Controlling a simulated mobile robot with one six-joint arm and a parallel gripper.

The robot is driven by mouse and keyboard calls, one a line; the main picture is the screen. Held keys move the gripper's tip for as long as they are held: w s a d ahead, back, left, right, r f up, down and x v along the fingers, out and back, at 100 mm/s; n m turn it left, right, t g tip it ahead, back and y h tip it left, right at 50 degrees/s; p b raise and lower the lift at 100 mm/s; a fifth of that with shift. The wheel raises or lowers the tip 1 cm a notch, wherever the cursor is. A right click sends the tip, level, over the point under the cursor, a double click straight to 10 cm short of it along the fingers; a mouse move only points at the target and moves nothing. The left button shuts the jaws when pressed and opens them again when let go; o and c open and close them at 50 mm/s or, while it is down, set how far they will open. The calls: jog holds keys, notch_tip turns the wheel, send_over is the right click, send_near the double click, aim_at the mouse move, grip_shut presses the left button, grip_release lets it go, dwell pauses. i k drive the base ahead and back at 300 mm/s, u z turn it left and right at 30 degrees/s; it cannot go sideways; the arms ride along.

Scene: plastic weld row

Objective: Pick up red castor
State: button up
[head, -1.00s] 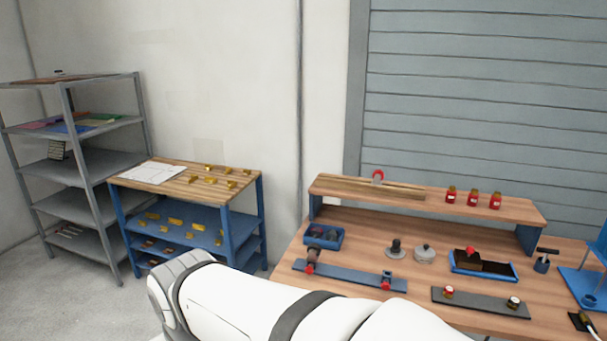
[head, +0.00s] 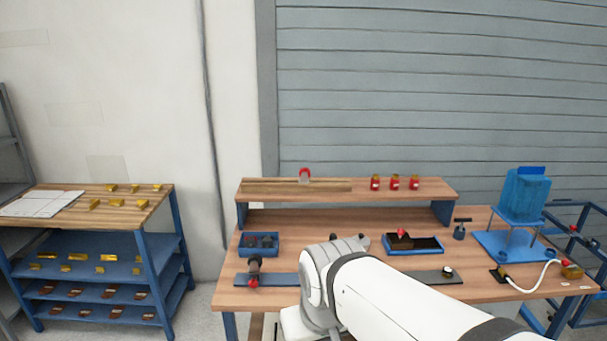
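Several red items are on the wooden bench (head: 222,291), and none is plain enough to name as the red castor for certain. A red round piece with a pale grey lower part (head: 304,175) stands on the raised shelf. A dark upright piece with a red end (head: 254,274) is on the blue strip (head: 283,280) at the front left. A red-topped piece (head: 402,235) is in the black-filled blue tray (head: 416,252). My white arm crosses the front of the bench and hides part of the strip. My gripper's fingers do not show.
Red jars (head: 395,183) stand on the raised shelf (head: 345,197). A blue bin (head: 259,245) sits at the bench's left. A blue press-like stand (head: 523,200) and a white cable (head: 530,284) are at the right. A blue-framed rack (head: 150,245) with yellow parts stands left, with floor between.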

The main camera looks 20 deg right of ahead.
aim_at(305, 173)
jog(key=i, duration=1)
jog(key=z, duration=0.05)
